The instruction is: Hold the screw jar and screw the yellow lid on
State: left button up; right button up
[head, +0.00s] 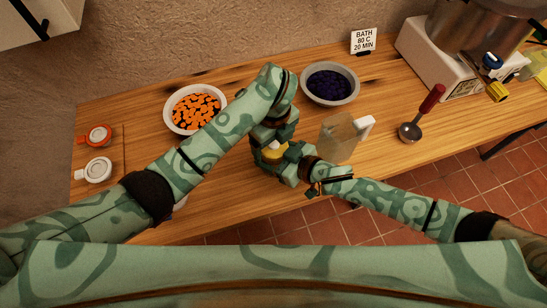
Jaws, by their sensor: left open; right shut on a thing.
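The yellow lid (273,155) shows as a small yellow patch between my two grippers, near the front edge of the wooden table. The screw jar is hidden behind the grippers, so I cannot tell how the lid sits on it. My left gripper (267,144) reaches down from above, open, close around the lid's place. My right gripper (284,163) comes in from the right and is shut low beside the lid, on what appears to be the jar; its fingertips are mostly hidden.
A bowl of orange pieces (172,121) and a bowl of dark berries (328,99) stand behind. A clear jug (338,140) is close right of my grippers, with a red-handled ladle (410,131) beyond. A pot (470,35) stands back right.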

pick_arm(q)
jog(key=c, duration=1)
jog(key=o, duration=1.1)
jog(key=shift+r, duration=2.25)
jog(key=shift+o, duration=1.3)
